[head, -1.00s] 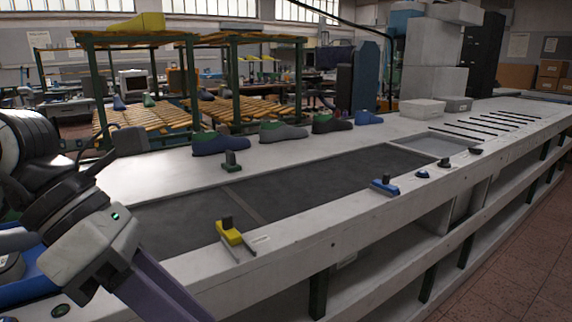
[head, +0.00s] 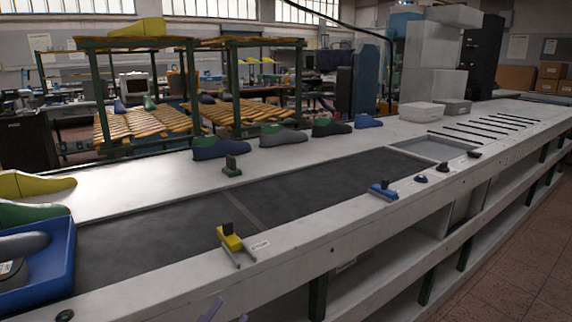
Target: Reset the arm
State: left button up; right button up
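My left gripper (head: 227,313) shows only as two purple fingertips at the bottom edge of the head view. The tips stand apart with nothing visible between them, in front of the bench's near edge. The rest of that arm is out of the picture. My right gripper is not in view. Blue, grey and green shoe lasts (head: 284,135) stand in a row along the back of the long white bench (head: 300,238).
A blue tray (head: 60,268) with a grey item sits at the left end, beside green and yellow lasts (head: 36,184). A yellow clamp-like tool (head: 230,239) and a blue one (head: 383,190) sit on the front rim. The dark recessed panel is largely clear.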

pick_arm(q)
jog(key=s+a+f+n+g+y, duration=0.1)
jog(key=s+f+n+g+y, duration=0.1)
jog(key=s+f, duration=0.4)
jog(key=s+a+f+n+g+y, duration=0.2)
jog(key=s+f, duration=0.5)
jog(key=f, duration=0.6)
jog(key=s+a+f+n+g+y, duration=0.2)
jog(key=s+f+n+g, duration=0.2)
jog(key=f, duration=0.6)
jog(key=shift+s+g, duration=0.8)
jog(key=shift+s, duration=0.45)
jog(key=shift+w, duration=0.1)
